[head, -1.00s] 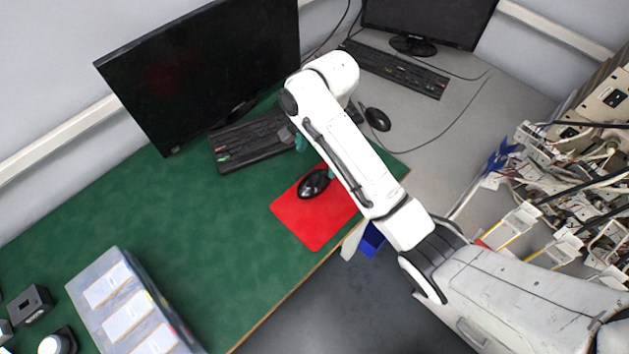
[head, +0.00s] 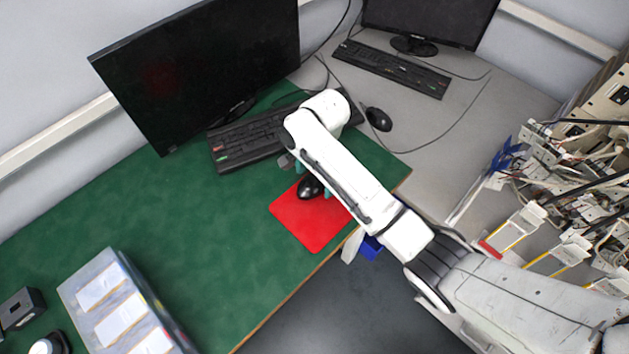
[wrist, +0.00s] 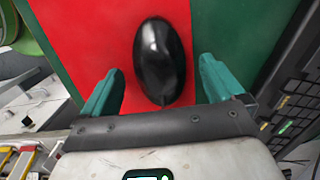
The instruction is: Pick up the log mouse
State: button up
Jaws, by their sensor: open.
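A black mouse (head: 310,187) sits on the red mat (head: 308,222) near the front edge of the green table. In the wrist view the mouse (wrist: 160,60) lies ahead of and between the two teal fingers of my gripper (wrist: 156,88). The fingers are apart, with a gap on both sides of the mouse, and nothing is held. In the head view my arm partly covers the gripper and the right part of the mat. A second black mouse (head: 378,118) rests on the grey table at the back right.
A black keyboard (head: 245,139) and a monitor (head: 200,70) stand behind the mat. Another keyboard (head: 390,68) and monitor are on the grey table (head: 480,125). A box with white labels (head: 112,310) is at the front left. The green table's left middle is clear.

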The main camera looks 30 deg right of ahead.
jog(key=shift+f, duration=0.45)
jog(key=c, duration=1.2)
jog(key=shift+o, duration=0.2)
jog(key=shift+r, duration=0.2)
